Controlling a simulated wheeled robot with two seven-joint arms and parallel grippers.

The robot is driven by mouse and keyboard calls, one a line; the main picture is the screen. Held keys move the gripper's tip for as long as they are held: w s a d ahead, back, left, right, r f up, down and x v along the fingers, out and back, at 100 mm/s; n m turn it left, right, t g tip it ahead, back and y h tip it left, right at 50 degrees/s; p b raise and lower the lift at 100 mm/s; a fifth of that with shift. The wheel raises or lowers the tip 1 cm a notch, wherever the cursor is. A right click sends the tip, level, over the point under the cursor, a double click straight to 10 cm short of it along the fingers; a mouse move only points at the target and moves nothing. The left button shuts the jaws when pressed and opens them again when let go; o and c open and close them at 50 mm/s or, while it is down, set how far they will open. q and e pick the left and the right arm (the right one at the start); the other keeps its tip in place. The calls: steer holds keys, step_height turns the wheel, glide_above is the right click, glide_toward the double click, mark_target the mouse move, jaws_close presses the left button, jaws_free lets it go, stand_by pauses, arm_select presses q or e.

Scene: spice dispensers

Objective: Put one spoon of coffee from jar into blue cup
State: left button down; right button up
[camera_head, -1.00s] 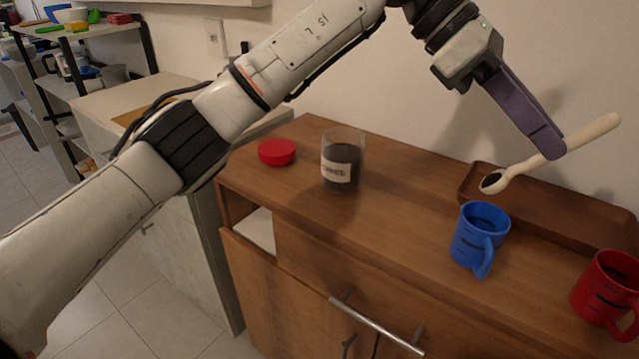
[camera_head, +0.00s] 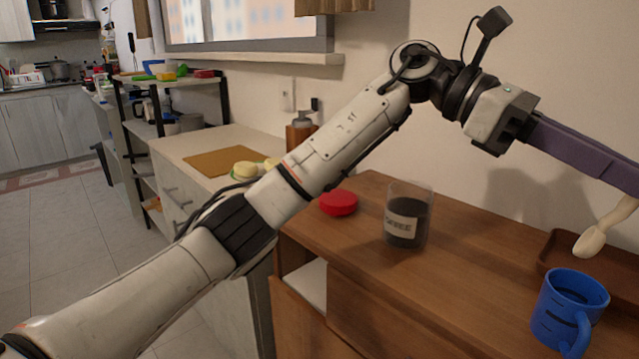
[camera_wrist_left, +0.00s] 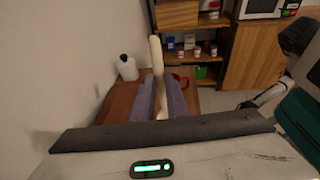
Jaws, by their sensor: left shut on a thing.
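The wooden spoon (camera_head: 604,230) hangs with its bowl low, above and just behind the blue cup (camera_head: 568,308). The bowl shows a pale, bare-looking surface; I see no coffee on it. The cup stands upright on the cabinet, and its inside looks dark. My left gripper (camera_head: 592,155) is shut on the spoon; its fingertips run out of the head view at the right. In the left wrist view the spoon's handle (camera_wrist_left: 157,52) stands between the two purple fingers. The glass coffee jar (camera_head: 408,214) stands open, partly filled with dark coffee. My right gripper is not in view.
A red lid (camera_head: 338,202) lies left of the jar. A brown tray (camera_head: 553,250) lies behind the blue cup. The wooden cabinet top (camera_head: 465,265) is clear between jar and cup. A white bottle (camera_wrist_left: 128,68) shows in the left wrist view.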

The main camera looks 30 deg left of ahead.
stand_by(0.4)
arm_select(q)
steer(key=shift+r+p, duration=0.5)
steer(key=shift+r, duration=0.05)
step_height(320, 180, up, 4)
steer(key=p, duration=0.3)
